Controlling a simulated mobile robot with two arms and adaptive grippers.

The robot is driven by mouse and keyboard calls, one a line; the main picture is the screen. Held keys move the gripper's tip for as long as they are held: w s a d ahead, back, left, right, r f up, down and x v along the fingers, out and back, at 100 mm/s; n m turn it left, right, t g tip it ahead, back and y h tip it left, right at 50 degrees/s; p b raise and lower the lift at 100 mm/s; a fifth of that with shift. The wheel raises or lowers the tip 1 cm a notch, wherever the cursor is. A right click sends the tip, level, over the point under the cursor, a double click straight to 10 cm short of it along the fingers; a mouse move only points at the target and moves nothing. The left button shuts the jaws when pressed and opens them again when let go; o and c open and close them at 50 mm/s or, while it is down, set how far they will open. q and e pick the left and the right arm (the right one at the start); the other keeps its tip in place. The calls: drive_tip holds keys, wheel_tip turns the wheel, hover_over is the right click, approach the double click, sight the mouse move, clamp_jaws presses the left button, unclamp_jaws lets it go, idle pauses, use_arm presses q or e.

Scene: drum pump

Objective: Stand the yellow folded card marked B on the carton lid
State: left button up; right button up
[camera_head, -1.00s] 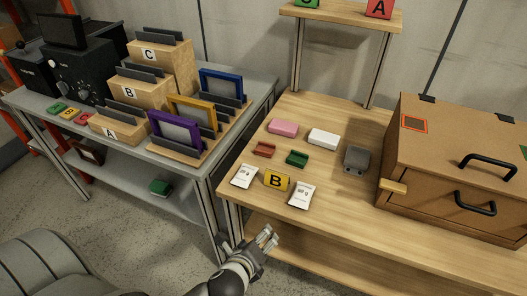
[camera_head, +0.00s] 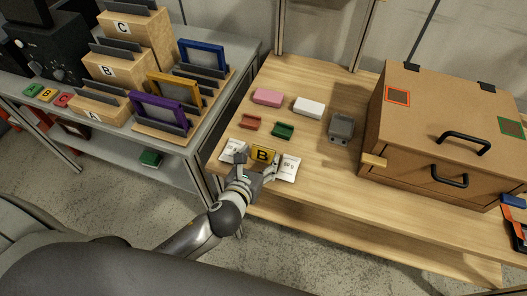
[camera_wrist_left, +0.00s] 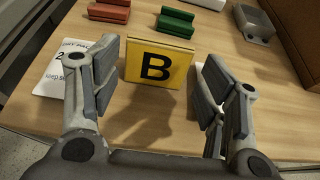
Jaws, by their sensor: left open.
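The yellow folded card marked B (camera_head: 262,154) stands on the wooden table near its front edge. It also shows upright in the left wrist view (camera_wrist_left: 158,64), its B facing me. My left gripper (camera_head: 257,165) is open, its fingers to the left and right of the card. In the left wrist view the gripper (camera_wrist_left: 160,62) shows a gap on both sides of the card. The brown carton (camera_head: 400,150) stands at the right of the table. Its flat lid (camera_head: 445,105) bears a red-outlined square (camera_head: 397,96) and a green-outlined square (camera_head: 511,128). My right gripper is out of view.
White packets flank the card, on the left (camera_head: 232,148) and right (camera_head: 288,168). Behind it are a red block (camera_head: 250,122), a green block (camera_head: 283,130), a pink block (camera_head: 267,97), a white block (camera_head: 309,106) and a grey device (camera_head: 341,127). The lid has a black handle (camera_head: 464,138).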

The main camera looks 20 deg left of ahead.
sight(263, 153)
use_arm(q)
drive_tip(key=shift+x, duration=2.7)
drive_tip(key=shift+s+f, duration=0.1)
drive_tip(key=shift+f, duration=0.1)
drive_tip(key=c, duration=0.6)
